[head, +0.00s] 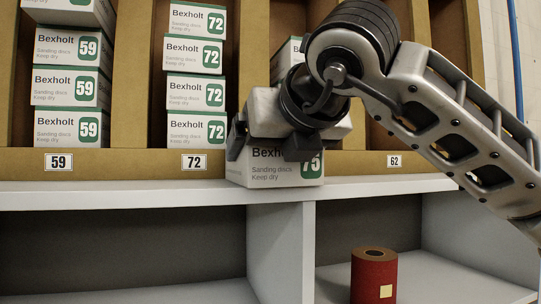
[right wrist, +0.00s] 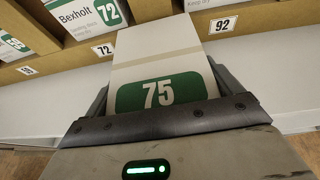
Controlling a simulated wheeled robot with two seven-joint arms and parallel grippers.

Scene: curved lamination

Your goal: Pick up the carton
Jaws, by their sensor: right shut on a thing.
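The carton (head: 287,172) is white with a green band and reads Bexholt, Sanding discs, 75. My right gripper (head: 270,146) is shut on it, with one dark finger on each side. The carton is at the front lip of the rack, and its lower edge overlaps the white shelf edge below. In the right wrist view the carton (right wrist: 160,52) lies between the fingers, its green 75 label facing the camera. My left gripper is not in view.
Stacks of similar cartons marked 59 (head: 70,88) and 72 (head: 195,92) stand in rack slots to the left. Another white carton (head: 284,62) shows partly behind my right arm. A red abrasive roll (head: 374,276) stands on the lower shelf. The lower left bay looks empty.

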